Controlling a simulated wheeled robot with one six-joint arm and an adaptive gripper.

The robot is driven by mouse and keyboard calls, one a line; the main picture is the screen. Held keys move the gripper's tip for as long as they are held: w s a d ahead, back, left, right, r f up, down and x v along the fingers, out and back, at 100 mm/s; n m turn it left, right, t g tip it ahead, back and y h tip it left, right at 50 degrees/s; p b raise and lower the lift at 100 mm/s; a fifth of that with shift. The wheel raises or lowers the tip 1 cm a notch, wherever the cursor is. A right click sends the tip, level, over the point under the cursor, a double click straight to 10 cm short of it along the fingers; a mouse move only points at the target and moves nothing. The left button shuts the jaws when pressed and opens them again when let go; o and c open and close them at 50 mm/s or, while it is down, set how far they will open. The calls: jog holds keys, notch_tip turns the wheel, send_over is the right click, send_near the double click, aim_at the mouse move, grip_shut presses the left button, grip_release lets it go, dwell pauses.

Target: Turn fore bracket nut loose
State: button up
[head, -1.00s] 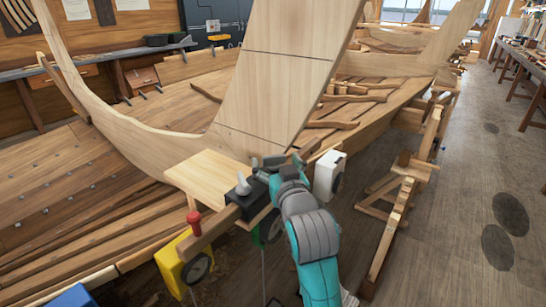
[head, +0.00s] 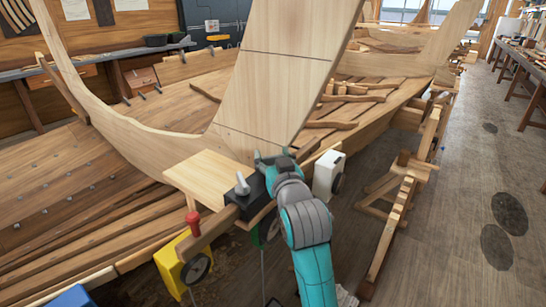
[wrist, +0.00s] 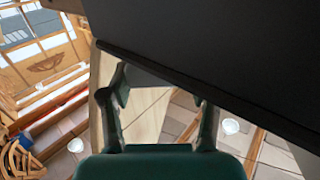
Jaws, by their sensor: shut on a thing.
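A black bracket (head: 256,186) sits at the hull's near edge in the head view, with a grey nut (head: 242,184) standing on its left part. My gripper (head: 273,157) is at the bracket's far right end, beyond that grey nut. In the wrist view my gripper (wrist: 160,86) has its two fingers spread, their tips up against the dark bracket (wrist: 215,50). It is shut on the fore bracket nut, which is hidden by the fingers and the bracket.
A red-handled part (head: 194,220) and a yellow box (head: 181,262) stand to the left. A white box (head: 328,175) is close on the right. A tall wooden board (head: 275,85) rises just behind. Wooden trestles (head: 401,215) stand right, with open floor beyond.

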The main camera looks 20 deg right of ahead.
jog(key=shift+d+n+y, duration=0.1)
jog(key=shift+n+y, duration=0.2)
jog(key=shift+y, duration=0.1)
jog(key=n+y, duration=0.2)
jog(key=y, duration=0.1)
jog(key=n+g+y, duration=0.1)
jog(key=n+y, duration=0.1)
jog(key=y, duration=0.1)
jog(key=n+g+y, duration=0.1)
jog(key=n+y, duration=0.1)
jog(key=y, duration=0.1)
jog(key=n+g+y, duration=0.2)
jog(key=y, duration=0.1)
jog(key=shift+n+g, duration=0.3)
jog(key=shift+n+g+y, duration=0.3)
jog(key=shift+y, duration=0.3)
jog(key=o, duration=1.2)
jog(key=shift+c, duration=0.2)
jog(key=v, duration=1.2)
